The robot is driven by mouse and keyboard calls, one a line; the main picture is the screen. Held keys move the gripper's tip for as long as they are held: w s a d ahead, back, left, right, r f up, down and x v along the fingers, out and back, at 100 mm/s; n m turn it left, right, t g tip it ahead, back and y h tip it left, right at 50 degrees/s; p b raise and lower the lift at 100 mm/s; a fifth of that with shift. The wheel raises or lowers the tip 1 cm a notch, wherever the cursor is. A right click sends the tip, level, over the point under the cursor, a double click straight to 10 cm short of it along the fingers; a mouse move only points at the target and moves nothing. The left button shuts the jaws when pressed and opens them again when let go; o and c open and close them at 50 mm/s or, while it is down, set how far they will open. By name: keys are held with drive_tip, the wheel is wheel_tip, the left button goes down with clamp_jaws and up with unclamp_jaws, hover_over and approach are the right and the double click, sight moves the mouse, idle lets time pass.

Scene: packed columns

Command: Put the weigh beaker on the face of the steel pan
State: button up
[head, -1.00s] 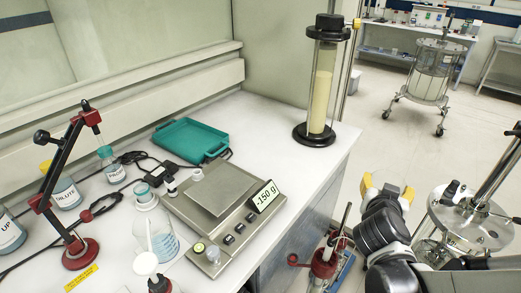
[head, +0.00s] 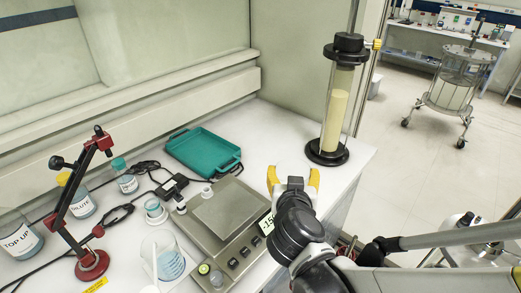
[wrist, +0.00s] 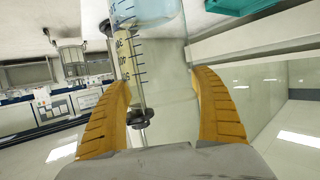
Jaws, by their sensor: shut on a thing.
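My gripper (head: 293,177) is at the right of the balance, over the bench's right part, fingers pointing away from the head camera. In the wrist view its yellow fingers (wrist: 160,80) are shut on a clear graduated beaker (wrist: 165,45) with blue liquid, which I take to be the weigh beaker. That view is upside down. I cannot make out the held beaker in the head view; my wrist hides much of that spot. The steel pan (head: 226,207), a bare square plate, lies on top of the balance (head: 213,247), left of my gripper.
A second beaker (head: 169,264) with blue liquid and a white stick stands left of the balance. A teal tray (head: 203,150) lies behind. A tall yellow-filled column (head: 336,115) stands near the right edge. A red-jointed stand (head: 92,262) and labelled bottles (head: 82,203) stand left.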

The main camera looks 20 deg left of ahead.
drive_tip(key=s+a+r+n+y+p, duration=0.2)
drive_tip(key=s+a+r, duration=0.15)
drive_tip(key=a, duration=0.45)
drive_tip(key=w+a+f+b, duration=0.3)
drive_tip(key=a+f+b, duration=0.1)
drive_tip(key=a+f, duration=0.6)
drive_tip(key=shift+w+a+f, duration=0.4)
drive_tip(key=shift+f, duration=0.4)
drive_tip(key=shift+f+b, duration=0.15)
drive_tip(key=shift+b, duration=0.2)
drive_tip(key=o, duration=1.4)
drive_tip(key=shift+o, duration=0.2)
